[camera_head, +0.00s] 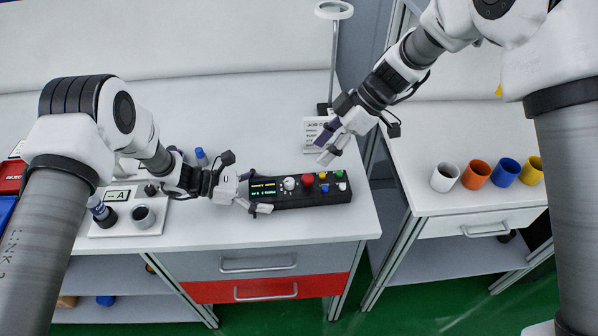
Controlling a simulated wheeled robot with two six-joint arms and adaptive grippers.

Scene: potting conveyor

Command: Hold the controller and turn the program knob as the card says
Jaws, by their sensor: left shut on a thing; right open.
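The controller (322,199) is a long black box lying on the white table near its front edge. On its top are a small lit display (263,189), a white knob (289,183), a red button (308,180) and several small coloured buttons. My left gripper (250,194) is shut on the controller's left end. My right gripper (328,145) is open and empty, above the table behind the controller's right half. The job card (312,133) stands at the back by a lamp post, partly hidden by my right gripper; its lines are too small to read.
A white tray (100,228) labelled A with a grey cup (144,216) and bottles is at the left. A ring lamp (333,10) stands behind. White, orange, blue and yellow cups (476,175) stand on the right table. A gap separates the tables.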

